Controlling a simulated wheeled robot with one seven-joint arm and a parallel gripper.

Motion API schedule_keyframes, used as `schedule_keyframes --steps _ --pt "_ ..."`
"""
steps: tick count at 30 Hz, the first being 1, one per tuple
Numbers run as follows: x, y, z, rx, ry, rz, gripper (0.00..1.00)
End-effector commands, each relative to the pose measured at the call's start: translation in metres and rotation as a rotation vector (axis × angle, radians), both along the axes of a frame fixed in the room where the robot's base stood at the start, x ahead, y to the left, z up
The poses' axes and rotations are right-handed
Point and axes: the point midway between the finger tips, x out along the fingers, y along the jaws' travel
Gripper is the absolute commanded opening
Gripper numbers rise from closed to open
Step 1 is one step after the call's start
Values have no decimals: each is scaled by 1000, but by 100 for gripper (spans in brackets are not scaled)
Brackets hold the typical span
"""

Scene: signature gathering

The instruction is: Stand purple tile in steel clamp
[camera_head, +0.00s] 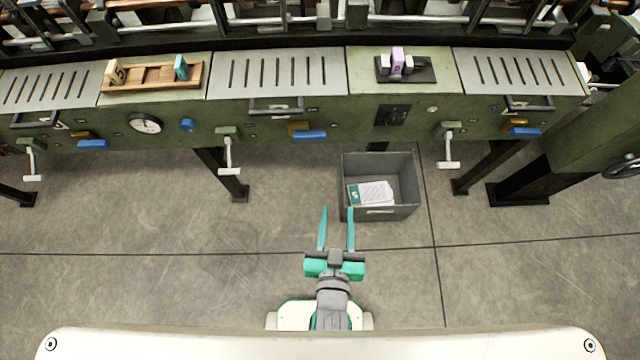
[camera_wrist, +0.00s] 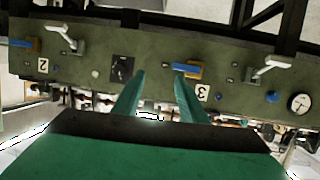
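The purple tile (camera_head: 398,55) stands upright on the right part of the green bench in the head view. It is between the small grey jaws of the steel clamp (camera_head: 384,64), which sits on a dark plate (camera_head: 424,75). How deep the tile sits between the jaws is too small to tell. My gripper (camera_head: 336,209) is open and empty, low in front of the bench and well apart from the tile. Its two teal fingers also show in the wrist view (camera_wrist: 159,80), with only the bench front beyond them. The tile and clamp are not visible in the wrist view.
A wooden rack (camera_head: 150,78) on the bench's left holds a cream tile (camera_head: 113,73) and a teal tile (camera_head: 181,67). White-handled cranks (camera_head: 447,150) jut from the bench front.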

Motion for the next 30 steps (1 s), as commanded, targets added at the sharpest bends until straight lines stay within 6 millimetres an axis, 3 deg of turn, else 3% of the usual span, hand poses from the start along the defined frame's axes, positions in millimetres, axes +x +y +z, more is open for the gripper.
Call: schedule_keyframes --steps 1,6,12,30 --pt "-18 8 0 3 0 12 38" --pt "-63 28 15 7 -37 49 38" --pt "-94 40 30 16 -68 78 38" --pt "-99 42 34 18 -77 83 38"
